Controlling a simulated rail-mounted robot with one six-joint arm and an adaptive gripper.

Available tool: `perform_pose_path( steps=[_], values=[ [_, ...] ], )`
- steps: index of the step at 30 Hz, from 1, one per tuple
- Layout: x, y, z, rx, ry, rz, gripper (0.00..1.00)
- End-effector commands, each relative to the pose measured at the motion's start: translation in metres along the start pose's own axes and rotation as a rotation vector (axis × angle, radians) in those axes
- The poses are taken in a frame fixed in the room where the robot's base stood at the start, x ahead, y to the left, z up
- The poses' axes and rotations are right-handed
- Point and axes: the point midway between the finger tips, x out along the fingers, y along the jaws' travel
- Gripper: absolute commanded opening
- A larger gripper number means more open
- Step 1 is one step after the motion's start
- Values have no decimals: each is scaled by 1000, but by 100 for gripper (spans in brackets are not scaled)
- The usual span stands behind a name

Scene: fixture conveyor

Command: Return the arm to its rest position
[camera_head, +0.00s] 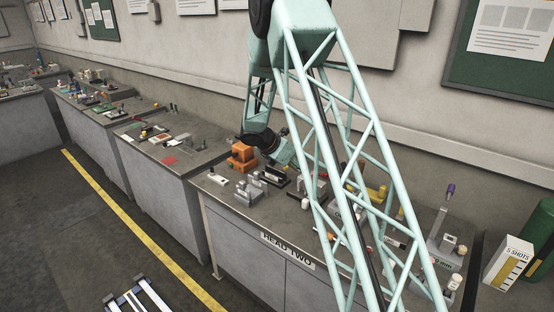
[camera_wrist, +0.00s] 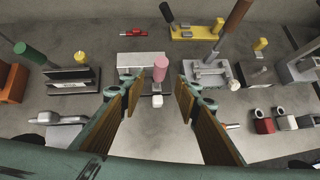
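My arm, a teal lattice, fills the middle of the head view and bends down over the bench marked HEAD TWO (camera_head: 287,250). My gripper (camera_wrist: 159,92) shows in the wrist view with its two brown-padded fingers spread wide apart. Nothing is held between them. Past the gap, a pink-topped post (camera_wrist: 160,66) and a small white block (camera_wrist: 157,101) stand on the bench. In the head view, the arm's end is low over the bench near the orange block, and the fingertips cannot be made out clearly.
An orange block (camera_head: 241,157) and grey fixtures (camera_head: 250,190) stand close to my arm's end. A yellow fixture (camera_wrist: 196,33) is at the back of the wrist view. Bare floor (camera_head: 120,235) lies at left.

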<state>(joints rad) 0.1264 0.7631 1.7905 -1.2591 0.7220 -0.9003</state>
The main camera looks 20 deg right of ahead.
Motion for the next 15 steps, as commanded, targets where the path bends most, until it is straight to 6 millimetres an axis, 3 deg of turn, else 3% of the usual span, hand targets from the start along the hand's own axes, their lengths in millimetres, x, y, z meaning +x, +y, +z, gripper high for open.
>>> perform_pose_path(
  steps=[8,15],
  values=[
    [-1,0,0,2,0,0,30],
    [-20,-9,7,58,7,-2,30]
  ],
)
